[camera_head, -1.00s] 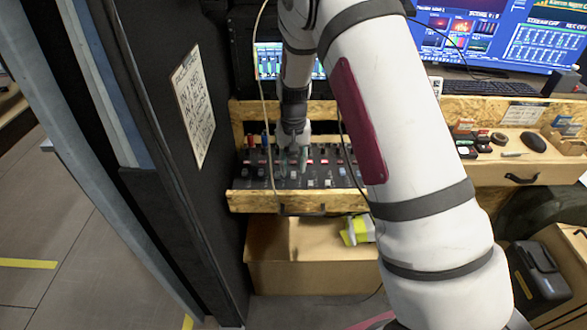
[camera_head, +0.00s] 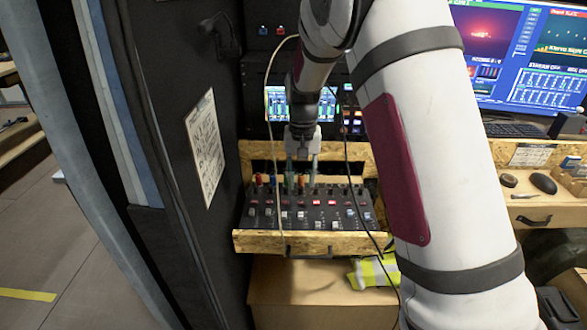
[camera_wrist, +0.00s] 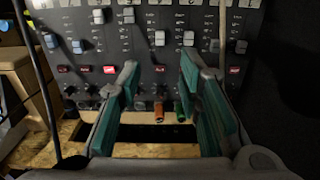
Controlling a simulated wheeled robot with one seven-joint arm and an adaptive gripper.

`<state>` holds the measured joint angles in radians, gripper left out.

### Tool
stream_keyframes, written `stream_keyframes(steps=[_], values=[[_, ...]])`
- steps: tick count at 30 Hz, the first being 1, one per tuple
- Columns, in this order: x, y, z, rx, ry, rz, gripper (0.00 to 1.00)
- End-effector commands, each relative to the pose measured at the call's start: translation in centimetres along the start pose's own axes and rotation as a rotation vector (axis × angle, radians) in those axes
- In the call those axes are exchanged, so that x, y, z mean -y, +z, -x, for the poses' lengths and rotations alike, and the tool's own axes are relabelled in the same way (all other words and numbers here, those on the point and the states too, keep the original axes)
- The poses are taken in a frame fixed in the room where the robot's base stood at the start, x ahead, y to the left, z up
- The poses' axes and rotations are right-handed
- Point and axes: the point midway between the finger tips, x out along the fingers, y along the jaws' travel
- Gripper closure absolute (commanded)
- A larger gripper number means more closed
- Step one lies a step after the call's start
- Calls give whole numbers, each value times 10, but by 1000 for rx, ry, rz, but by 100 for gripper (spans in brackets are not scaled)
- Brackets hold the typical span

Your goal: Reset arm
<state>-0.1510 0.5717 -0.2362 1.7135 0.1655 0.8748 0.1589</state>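My gripper (camera_head: 302,176) hangs above the back part of a black mixer panel (camera_head: 262,215) that lies in a wooden drawer tray (camera_head: 262,242). In the wrist view my gripper (camera_wrist: 168,95) shows two green-padded fingers spread apart with nothing between them. The mixer (camera_wrist: 135,45) fills the wrist view beyond the fingertips, with faders, lit red buttons and knobs. Coloured cable plugs (camera_wrist: 158,110) show between the fingers, farther off, at the mixer's edge. I cannot tell from the head view how high the fingertips are above the panel.
A black wall panel with a white notice (camera_head: 206,148) stands close on the left. A lit rack screen (camera_head: 282,104) is behind the gripper. A thin cable (camera_head: 347,185) hangs near my arm. A cardboard box (camera_head: 290,295) and yellow vest (camera_head: 372,270) are below; monitors (camera_head: 520,60) are right.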

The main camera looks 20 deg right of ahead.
Motion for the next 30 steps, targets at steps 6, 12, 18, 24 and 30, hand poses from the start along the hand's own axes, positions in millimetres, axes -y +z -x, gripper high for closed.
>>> stream_keyframes(steps=[6, 12, 18, 24, 30], values=[[-1, 5, 12, -8, -9, 5, 68], [-11, 42, 71, -46, -50, 34, 68], [-26, 98, 132, -99, -88, 87, 68], [-44, 160, 176, -158, -108, 144, 68], [-63, 224, 202, -224, -109, 203, 68]])
